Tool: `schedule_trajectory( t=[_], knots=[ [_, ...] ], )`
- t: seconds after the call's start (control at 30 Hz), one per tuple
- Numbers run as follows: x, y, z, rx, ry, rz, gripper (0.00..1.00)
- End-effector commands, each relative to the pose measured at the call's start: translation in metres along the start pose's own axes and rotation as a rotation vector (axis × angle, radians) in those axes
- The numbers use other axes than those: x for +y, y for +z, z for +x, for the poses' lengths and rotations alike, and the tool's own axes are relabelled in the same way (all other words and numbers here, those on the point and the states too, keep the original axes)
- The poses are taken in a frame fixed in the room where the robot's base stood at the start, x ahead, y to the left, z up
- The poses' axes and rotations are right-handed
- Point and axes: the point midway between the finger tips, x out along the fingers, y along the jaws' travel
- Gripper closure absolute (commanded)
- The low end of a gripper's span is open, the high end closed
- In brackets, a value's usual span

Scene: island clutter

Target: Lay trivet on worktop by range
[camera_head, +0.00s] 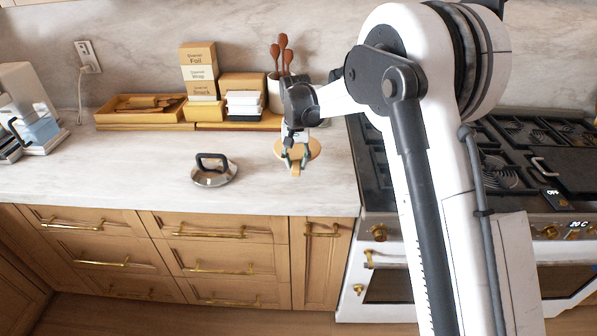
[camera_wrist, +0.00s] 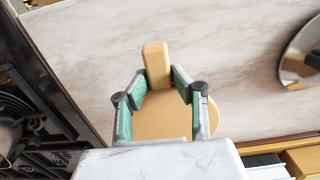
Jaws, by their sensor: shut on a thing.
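The trivet is a round, light wooden disc with a short handle (camera_head: 312,149). It is at the right end of the worktop (camera_head: 262,190), just left of the range (camera_head: 372,170). My gripper (camera_head: 296,160) points down at it and is shut on its handle end, which faces the front of the counter. In the wrist view the trivet (camera_wrist: 160,122) shows between the green-padded fingers of my gripper (camera_wrist: 158,88), its handle reaching past them. The trivet looks level; whether it touches the worktop or is just above it I cannot tell.
A pan lid (camera_head: 214,173) with a dark handle lies to the left. Along the back stand a wooden tray (camera_head: 130,118), stacked boxes (camera_head: 199,70) and a utensil crock (camera_head: 275,95). Bare worktop lies between lid and trivet.

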Motion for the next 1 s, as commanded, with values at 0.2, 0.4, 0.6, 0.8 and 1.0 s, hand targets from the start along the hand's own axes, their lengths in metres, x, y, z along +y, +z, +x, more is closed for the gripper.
schedule_trajectory(
  t=[0.2,0.4,0.6,0.8,1.0],
  knots=[
    [0.008,-0.001,0.009,0.000,0.000,-0.001,1.00],
    [0.008,-0.001,0.034,0.000,0.000,-0.001,1.00],
    [0.008,-0.001,0.045,0.000,0.000,0.000,1.00],
    [0.008,-0.001,0.047,0.000,0.000,0.000,1.00],
    [0.008,-0.001,0.048,0.000,0.000,0.000,0.63]
  ],
)
